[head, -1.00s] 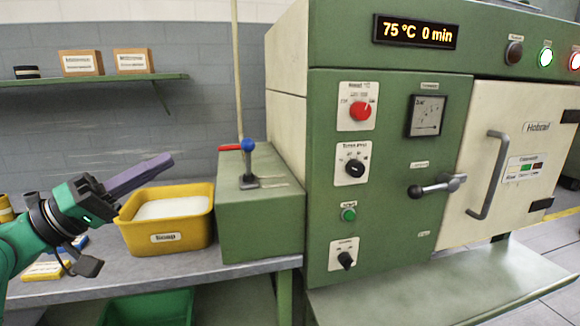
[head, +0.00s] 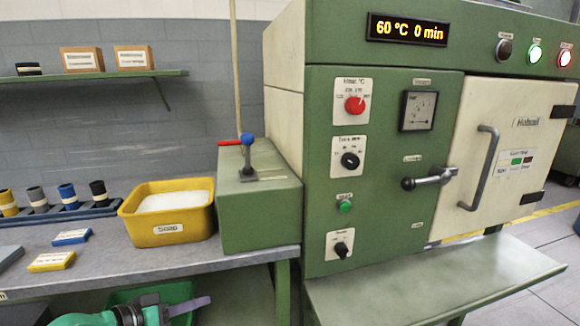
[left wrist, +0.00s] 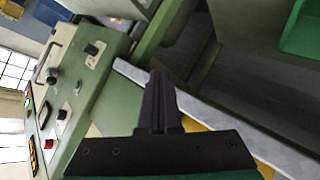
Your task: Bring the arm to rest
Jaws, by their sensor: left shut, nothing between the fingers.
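My left gripper (head: 190,306) is low at the bottom edge of the head view, below the front edge of the grey table (head: 100,272). Its fingers are together and empty, pointing right. In the left wrist view its dark closed fingers (left wrist: 159,100) stick out over the table's edge region, with nothing between them. Only the end of the green arm shows in the head view. My right gripper is in neither view.
A green machine (head: 384,172) with dials and a lit display reading 60 °C 0 min stands at right. A yellow soap tub (head: 168,233), a rack of rolls (head: 70,212) and small boxes sit on the table. A green bin (head: 150,293) is underneath.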

